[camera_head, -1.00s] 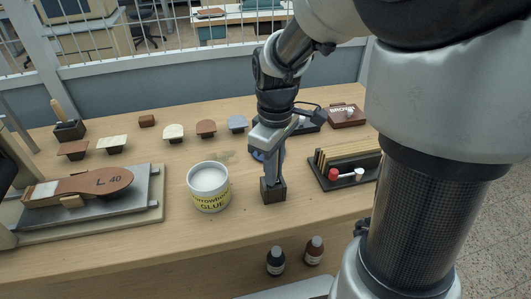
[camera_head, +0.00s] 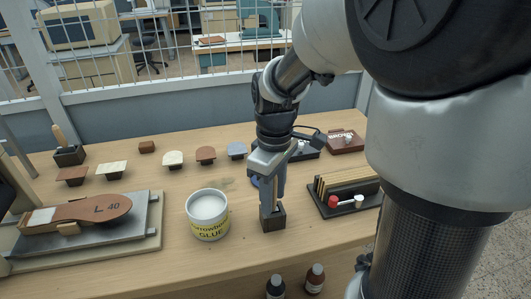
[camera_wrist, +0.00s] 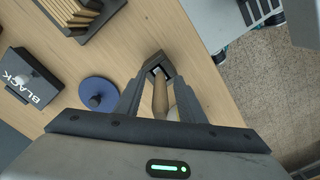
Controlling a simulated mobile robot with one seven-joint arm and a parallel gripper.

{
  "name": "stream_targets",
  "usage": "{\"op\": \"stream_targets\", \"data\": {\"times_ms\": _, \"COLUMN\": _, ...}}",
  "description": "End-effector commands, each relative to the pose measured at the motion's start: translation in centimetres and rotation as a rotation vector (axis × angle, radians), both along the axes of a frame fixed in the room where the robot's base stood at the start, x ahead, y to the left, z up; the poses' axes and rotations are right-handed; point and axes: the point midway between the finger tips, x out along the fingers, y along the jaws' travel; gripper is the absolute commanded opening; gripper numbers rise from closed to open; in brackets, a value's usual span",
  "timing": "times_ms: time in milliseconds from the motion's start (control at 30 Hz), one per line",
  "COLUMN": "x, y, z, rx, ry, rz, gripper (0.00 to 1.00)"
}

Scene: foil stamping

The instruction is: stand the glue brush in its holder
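The glue brush's wooden handle (camera_wrist: 160,98) stands in the small dark holder (camera_head: 273,221) near the table's front edge. The holder also shows in the wrist view (camera_wrist: 158,62), below the fingertips. My gripper (camera_head: 272,203) points down just over the holder. In the wrist view its fingers (camera_wrist: 159,82) stand on both sides of the handle, with a gap on each side, so it looks open around the brush. The brush's lower end is hidden inside the holder. The white tub of glue (camera_head: 208,212) stands left of the holder.
A dark rack with wooden-edged plates (camera_head: 346,190) stands to the right. Behind are a blue round pad (camera_wrist: 98,92) and a black ink box (camera_wrist: 30,82). A stamping bed with a brown piece (camera_head: 90,212) lies left. Bottles (camera_head: 315,279) stand below the table edge.

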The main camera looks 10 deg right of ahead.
Motion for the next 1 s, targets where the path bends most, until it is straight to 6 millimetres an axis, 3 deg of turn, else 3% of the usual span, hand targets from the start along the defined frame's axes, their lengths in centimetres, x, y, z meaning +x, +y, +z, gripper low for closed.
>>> {"op": "stream_targets", "data": {"times_ms": 400, "x": 0.1, "y": 0.0, "z": 10.2, "rx": 0.000, "ry": -0.006, "rz": 0.001, "gripper": 0.36}}
{"op": "stream_targets", "data": {"times_ms": 600, "x": 0.0, "y": 0.0, "z": 14.0, "rx": 0.000, "ry": -0.003, "rz": 0.001, "gripper": 0.36}}
{"op": "stream_targets", "data": {"times_ms": 800, "x": 0.0, "y": 0.0, "z": 15.8, "rx": 0.000, "ry": -0.001, "rz": 0.000, "gripper": 0.36}}
{"op": "stream_targets", "data": {"times_ms": 1000, "x": -0.1, "y": 0.0, "z": 16.0, "rx": 0.000, "ry": 0.000, "rz": 0.000, "gripper": 0.36}}
